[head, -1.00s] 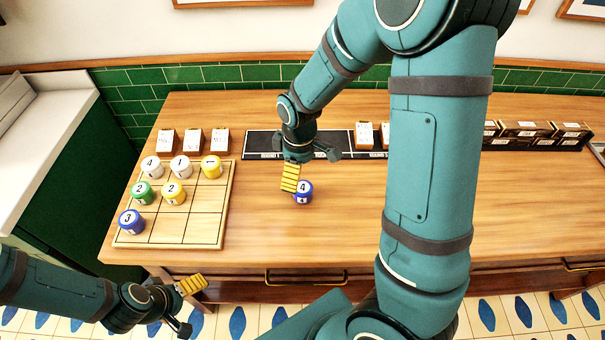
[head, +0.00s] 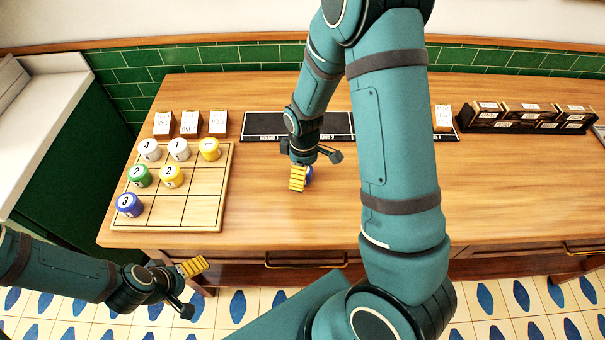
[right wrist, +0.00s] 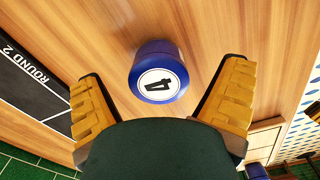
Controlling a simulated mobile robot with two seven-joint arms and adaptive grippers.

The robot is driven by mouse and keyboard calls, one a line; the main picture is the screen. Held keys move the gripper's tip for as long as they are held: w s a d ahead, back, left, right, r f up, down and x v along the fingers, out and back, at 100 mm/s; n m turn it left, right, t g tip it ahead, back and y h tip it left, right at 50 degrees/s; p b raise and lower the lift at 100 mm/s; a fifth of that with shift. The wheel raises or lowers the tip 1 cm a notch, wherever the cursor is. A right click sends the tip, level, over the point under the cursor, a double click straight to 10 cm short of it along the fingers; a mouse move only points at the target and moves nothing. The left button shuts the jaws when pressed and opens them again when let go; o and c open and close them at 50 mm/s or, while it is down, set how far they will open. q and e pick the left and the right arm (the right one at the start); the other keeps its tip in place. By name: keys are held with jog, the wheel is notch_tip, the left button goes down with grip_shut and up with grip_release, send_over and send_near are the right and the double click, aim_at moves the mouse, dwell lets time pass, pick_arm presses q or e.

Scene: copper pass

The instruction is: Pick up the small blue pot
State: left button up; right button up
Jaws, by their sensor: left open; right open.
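A blue pot numbered 4 (head: 309,174) stands on the wooden counter right of the board, mostly hidden behind my right gripper (head: 298,178) in the head view. In the right wrist view the same blue pot (right wrist: 158,72) shows whole between the two yellow fingers of my open right gripper (right wrist: 164,76), with a gap on each side. Another blue pot, numbered 3 (head: 130,205), sits in the front-left square of the board. My left gripper (head: 188,282) is open and empty, low in front of the counter.
The wooden grid board (head: 205,208) also holds white, yellow and green pots. White-labelled boxes (head: 191,124) stand behind it. A black strip (head: 262,124) lies along the back, with dark boxes (head: 528,116) at the far right. The counter (head: 270,220) is bare in front of the blue pot.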

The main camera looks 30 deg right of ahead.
jog(key=shift+f, duration=1.4)
jog(key=c, duration=1.3)
jog(key=shift+c, duration=0.2)
